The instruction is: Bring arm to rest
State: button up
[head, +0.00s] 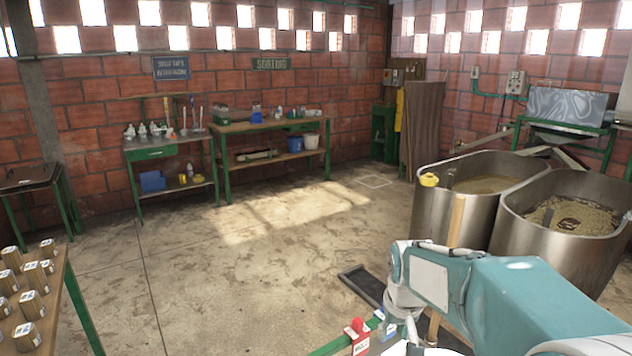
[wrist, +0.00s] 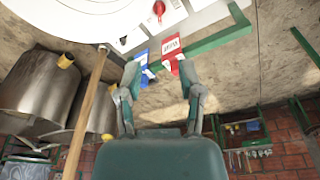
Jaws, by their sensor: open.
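My gripper (wrist: 160,72) shows in the wrist view with its two fingers apart and nothing held between them. Beyond the fingertips, in the picture, are a red labelled item (wrist: 172,47) and a blue one (wrist: 141,52); I cannot tell whether the fingers touch them. In the head view my teal arm reaches in from the lower right, and the fingers are not clearly visible there. The red item (head: 357,336) shows just left of the arm's pale joint.
Two steel tanks (head: 430,215) with brownish contents stand at right, with a wooden pole (head: 456,222) in front. A green rail (head: 330,347) is near the arm. Workbenches (head: 265,127) line the back wall. A table with several small blocks (head: 66,250) is at left. The middle floor is clear.

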jog(key=s+r+t, duration=0.1)
jog(key=s+r, duration=0.2)
jog(key=s, duration=0.8)
jog(key=s+r+t, duration=0.2)
jog(key=s+r, duration=0.1)
jog(key=s, duration=0.8)
jog(key=shift+m, duration=0.3)
jog(key=shift+r, duration=0.1)
